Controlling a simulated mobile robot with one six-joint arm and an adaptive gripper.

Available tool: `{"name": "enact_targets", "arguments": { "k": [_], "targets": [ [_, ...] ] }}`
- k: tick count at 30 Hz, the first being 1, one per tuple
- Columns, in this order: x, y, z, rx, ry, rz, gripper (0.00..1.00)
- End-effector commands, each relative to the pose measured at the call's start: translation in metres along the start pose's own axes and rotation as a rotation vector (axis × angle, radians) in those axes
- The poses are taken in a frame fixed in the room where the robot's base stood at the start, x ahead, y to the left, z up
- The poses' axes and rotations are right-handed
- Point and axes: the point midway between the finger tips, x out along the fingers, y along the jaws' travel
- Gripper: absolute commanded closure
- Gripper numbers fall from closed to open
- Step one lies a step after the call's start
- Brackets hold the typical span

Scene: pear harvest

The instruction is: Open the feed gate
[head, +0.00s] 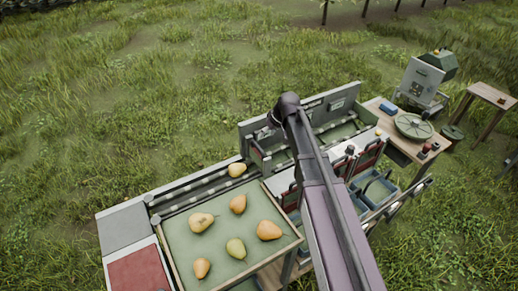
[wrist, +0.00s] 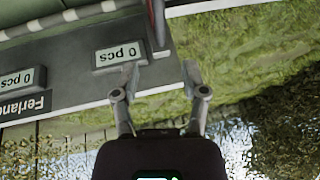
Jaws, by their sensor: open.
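My gripper (wrist: 160,72) is open and empty in the wrist view, its two fingers apart. A dark reddish upright bar (wrist: 156,22) stands just beyond the fingertips, beside a grey panel; I cannot tell whether it belongs to the feed gate or whether a finger touches it. The grey panel (wrist: 75,85) carries two "0 pcs" displays and a partly visible name label. In the head view my arm crosses the sorting machine and my gripper is not visible. A grey upright panel (head: 258,125) stands behind the arm. The feed gate cannot be clearly identified.
A green tray (head: 175,231) holds several pears, and another pear (head: 237,170) lies at the rollers. Red-panelled bins stand right of my arm. A wooden table (head: 397,150) holds a round green dial (head: 413,126). Grass surrounds the machine.

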Motion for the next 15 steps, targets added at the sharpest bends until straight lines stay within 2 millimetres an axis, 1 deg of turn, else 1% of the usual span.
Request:
{"name": "enact_targets", "arguments": {
  "k": [1,15],
  "targets": [
    [0.008,0.001,0.001,0.0,0.0,0.0,0.43],
    [0.047,0.001,0.001,0.0,0.0,0.0,0.43]
  ]
}}
